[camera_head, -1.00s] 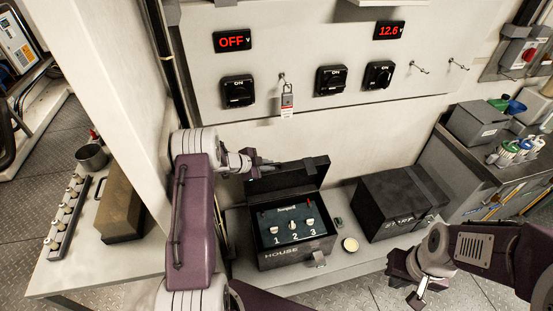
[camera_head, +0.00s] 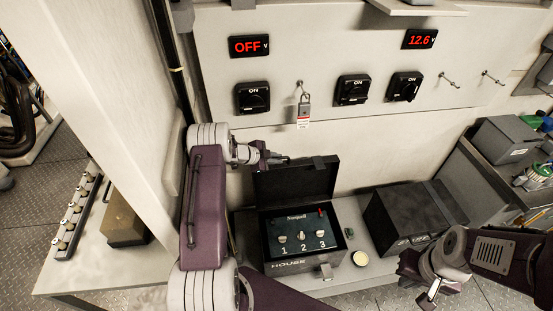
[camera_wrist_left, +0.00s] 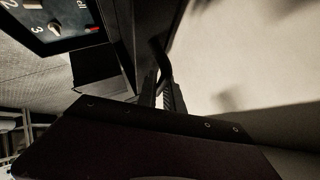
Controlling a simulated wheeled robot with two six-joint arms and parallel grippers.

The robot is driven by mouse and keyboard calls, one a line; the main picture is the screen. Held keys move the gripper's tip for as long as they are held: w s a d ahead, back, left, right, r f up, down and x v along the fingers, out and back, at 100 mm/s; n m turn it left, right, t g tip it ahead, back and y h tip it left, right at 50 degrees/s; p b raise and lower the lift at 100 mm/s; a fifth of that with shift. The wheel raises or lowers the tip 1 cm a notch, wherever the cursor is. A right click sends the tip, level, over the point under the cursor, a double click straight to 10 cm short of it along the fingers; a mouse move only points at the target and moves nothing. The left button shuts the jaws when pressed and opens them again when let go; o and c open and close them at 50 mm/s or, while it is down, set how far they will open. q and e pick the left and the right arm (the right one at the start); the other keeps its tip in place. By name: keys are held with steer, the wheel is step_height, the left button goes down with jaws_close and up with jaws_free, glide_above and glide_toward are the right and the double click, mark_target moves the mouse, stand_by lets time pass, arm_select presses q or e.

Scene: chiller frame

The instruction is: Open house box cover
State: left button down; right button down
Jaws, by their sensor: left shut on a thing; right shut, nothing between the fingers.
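The black house box (camera_head: 275,264) stands on the light bench, with "HOUSE" on its front and a panel with knobs 1, 2 and 3 inside. Its cover (camera_head: 300,182) stands raised at the back, roughly upright, exposing the panel. My left gripper (camera_head: 279,160) is shut on the cover at its upper left edge.
A second black box (camera_head: 405,222), closed, stands right of the house box. A small round pale lid (camera_head: 361,258) lies between them. The wall panel (camera_head: 330,40) with rotary switches and a hanging padlock (camera_head: 304,110) rises behind. A brown box (camera_head: 122,222) sits at the left.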

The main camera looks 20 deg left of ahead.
arm_select(q)
steer(key=c, duration=1.8)
jaws_free()
steer(key=shift+o, duration=0.2)
steer(key=shift+r, duration=0.25)
steer(key=r, duration=0.2)
steer(key=d+r, duration=0.1)
steer(key=r, duration=0.1)
steer(key=shift+b, duration=0.3)
steer(key=d+r+b, duration=0.1)
steer(key=d+r, duration=0.5)
steer(key=d, duration=0.4)
steer(key=shift+s+d+r, duration=0.25)
steer(key=shift+s+d, duration=0.1)
steer(key=shift+s, duration=0.05)
